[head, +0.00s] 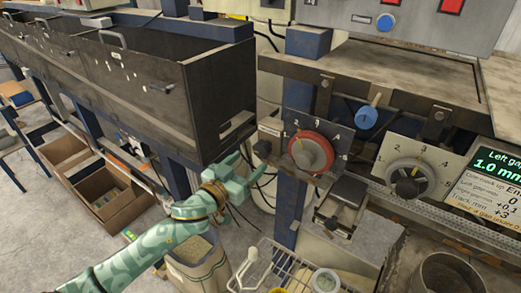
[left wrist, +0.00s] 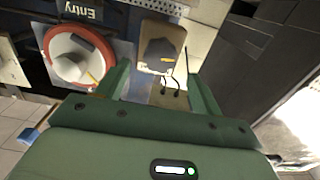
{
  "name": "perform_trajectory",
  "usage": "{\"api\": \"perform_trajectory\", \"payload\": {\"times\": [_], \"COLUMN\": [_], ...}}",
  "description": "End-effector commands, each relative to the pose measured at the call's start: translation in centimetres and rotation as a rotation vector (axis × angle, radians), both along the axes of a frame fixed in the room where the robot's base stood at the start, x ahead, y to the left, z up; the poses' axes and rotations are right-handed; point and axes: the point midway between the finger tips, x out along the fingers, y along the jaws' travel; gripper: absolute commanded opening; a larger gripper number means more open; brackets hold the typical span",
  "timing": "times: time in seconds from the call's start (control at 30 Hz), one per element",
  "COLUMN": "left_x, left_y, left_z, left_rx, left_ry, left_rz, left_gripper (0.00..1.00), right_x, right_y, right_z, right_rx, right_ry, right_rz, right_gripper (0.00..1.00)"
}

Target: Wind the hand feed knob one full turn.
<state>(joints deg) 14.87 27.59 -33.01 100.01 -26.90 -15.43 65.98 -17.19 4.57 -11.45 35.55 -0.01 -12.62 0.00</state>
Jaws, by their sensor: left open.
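A dark knob (head: 263,148) on a small plate sits at the left end of the machine front; it may be the hand feed knob, but I cannot read its label. It also shows in the left wrist view as a dark knob (left wrist: 159,52) on a beige plate, beyond and between my fingers. My left gripper (head: 248,168) is open and empty, below and left of that knob in the head view and apart from it. Its two green fingers also frame the left wrist view (left wrist: 158,75). My right gripper is not in view.
A red-ringed dial (head: 311,152) stands just right of the dark knob. A blue knob (head: 366,117) and a grey dial (head: 408,182) are farther right, by a green display (head: 488,166). Dark bins (head: 145,85) are left; a wire rack (head: 290,268) is below.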

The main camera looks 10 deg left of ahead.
Motion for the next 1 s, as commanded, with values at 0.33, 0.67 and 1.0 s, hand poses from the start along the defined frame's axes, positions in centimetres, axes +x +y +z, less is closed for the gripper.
{"api": "perform_trajectory", "payload": {"times": [0.33,0.67,1.0], "left_x": [5.7,6.3,6.3], "left_y": [-2.3,-2.6,-2.6], "left_z": [-0.1,-0.1,-0.1], "left_rx": [-0.001,0.001,0.002], "left_ry": [0.001,0.001,0.001], "left_rz": [0.0,0.0,0.0], "left_gripper": [0.67,0.67,0.22], "right_x": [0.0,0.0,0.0], "right_y": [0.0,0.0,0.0], "right_z": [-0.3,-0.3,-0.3], "right_rx": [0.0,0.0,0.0], "right_ry": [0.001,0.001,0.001], "right_rz": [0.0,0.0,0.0], "right_gripper": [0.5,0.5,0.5]}}
